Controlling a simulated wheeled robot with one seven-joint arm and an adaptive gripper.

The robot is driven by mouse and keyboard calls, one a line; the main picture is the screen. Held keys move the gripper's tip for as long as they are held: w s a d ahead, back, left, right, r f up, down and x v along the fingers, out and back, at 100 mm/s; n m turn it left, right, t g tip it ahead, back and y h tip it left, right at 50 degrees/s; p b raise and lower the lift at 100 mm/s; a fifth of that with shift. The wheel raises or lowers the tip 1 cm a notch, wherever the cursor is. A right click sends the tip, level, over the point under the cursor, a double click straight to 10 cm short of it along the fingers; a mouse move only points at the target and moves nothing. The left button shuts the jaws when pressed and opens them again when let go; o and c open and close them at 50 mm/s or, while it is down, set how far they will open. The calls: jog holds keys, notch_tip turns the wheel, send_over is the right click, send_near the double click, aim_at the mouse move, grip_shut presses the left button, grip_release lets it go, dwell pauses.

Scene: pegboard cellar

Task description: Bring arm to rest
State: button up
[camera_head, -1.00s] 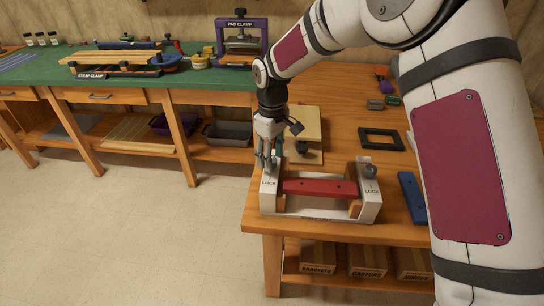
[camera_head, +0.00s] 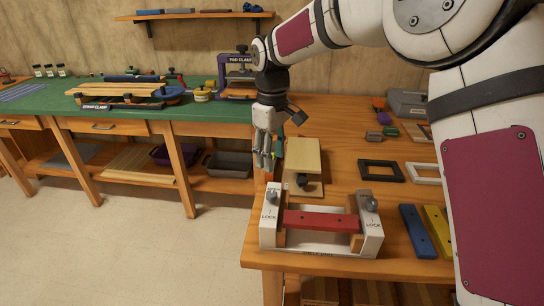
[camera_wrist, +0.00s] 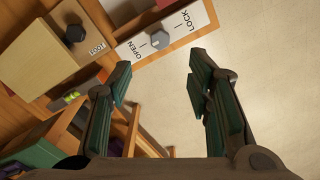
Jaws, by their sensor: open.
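My gripper (camera_head: 266,158) hangs fingers down above the left edge of the wooden table (camera_head: 340,140), behind the left end of the white clamp fixture. In the wrist view my gripper (camera_wrist: 160,85) is open, with nothing between its green-padded fingers. My white arm (camera_head: 480,180) with dark red panels reaches in from the right. The white clamp fixture (camera_head: 270,240) holds a red bar (camera_head: 320,221) between its two ends. The wrist view shows one end of the fixture (camera_wrist: 190,20) with a grey knob (camera_wrist: 158,40) between the words OPEN and LOCK.
Behind the fixture stands a pale wooden block (camera_head: 303,155). Blue (camera_head: 417,230) and yellow (camera_head: 438,228) bars lie to its right. A black frame (camera_head: 381,171) lies further back. The green bench (camera_head: 50,105) carries a strap clamp (camera_head: 115,98) and a pad clamp (camera_head: 237,75). The floor at left is clear.

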jog(key=s+d+r+m+t+p, duration=0.2)
jog(key=s+d+r+m+p, duration=0.3)
jog(key=s+d+r, duration=1.1)
jog(key=s+d+r+m+t+p, duration=0.1)
jog(key=s+d+m+p, duration=0.1)
jog(key=s, duration=0.9)
jog(key=s+d+r+m+t+p, duration=0.1)
jog(key=s+d+m, duration=0.3)
jog(key=s, duration=0.7)
jog(key=shift+d+m+p, duration=0.4)
jog(key=shift+d+p, duration=0.5)
jog(key=shift+d, duration=0.25)
jog(key=shift+r, duration=0.15)
